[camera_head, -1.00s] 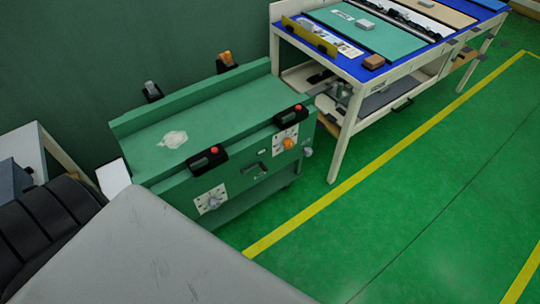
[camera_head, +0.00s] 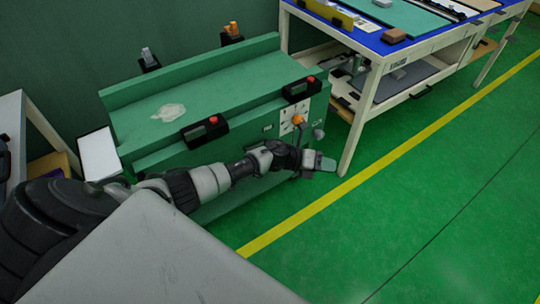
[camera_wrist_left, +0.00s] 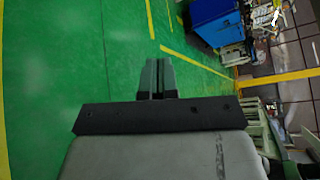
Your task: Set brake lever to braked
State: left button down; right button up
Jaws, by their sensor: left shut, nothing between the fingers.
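A green machine (camera_head: 215,95) with a flat top stands against the wall. Its front has a white dial plate (camera_head: 288,129) with an orange knob (camera_head: 297,119), and a grey knob (camera_head: 319,133) sits at its right end. Two black blocks with red buttons (camera_head: 213,120) sit along the front edge. Which part is the brake lever, I cannot tell. My left gripper (camera_head: 327,164) is shut and empty, in front of the machine, below and apart from the grey knob. Its closed fingers (camera_wrist_left: 158,76) point over green floor in the wrist view. My left arm hides part of the machine's front.
Grey and orange levers stand on black mounts (camera_head: 149,60) behind the machine. A blue-topped workbench (camera_head: 362,41) is close on the right. Open green floor (camera_head: 440,190) with a yellow line (camera_head: 300,214) lies to the right. The wrist view shows a blue cabinet (camera_wrist_left: 216,22).

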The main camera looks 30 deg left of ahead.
jog(key=w+a+r+t+y+b, duration=0.1)
jog(key=w+a+r+t+b, duration=0.1)
jog(key=w+r+t+b, duration=0.45)
pick_arm(q)
jog(key=a+r+m+g+y+b, duration=0.3)
jog(key=a+r+m+y+b, duration=0.1)
jog(key=a+m+y, duration=0.3)
jog(key=a+r+m+g+y+b, duration=0.3)
jog(key=a+m+y, duration=0.5)
jog(key=a+m, duration=0.4)
notch_tip(320, 180, up, 3)
jog(key=s+m+b, duration=0.1)
jog(key=m, duration=0.3)
jog(key=shift+a, duration=0.3)
pick_arm(e)
notch_tip(320, 180, up, 14)
jog(key=s+t+y, duration=0.1)
jog(key=t, duration=0.1)
jog(key=shift+s+f, duration=0.15)
jog(key=shift+s, duration=0.15)
pick_arm(q)
jog(key=shift+f, duration=0.15)
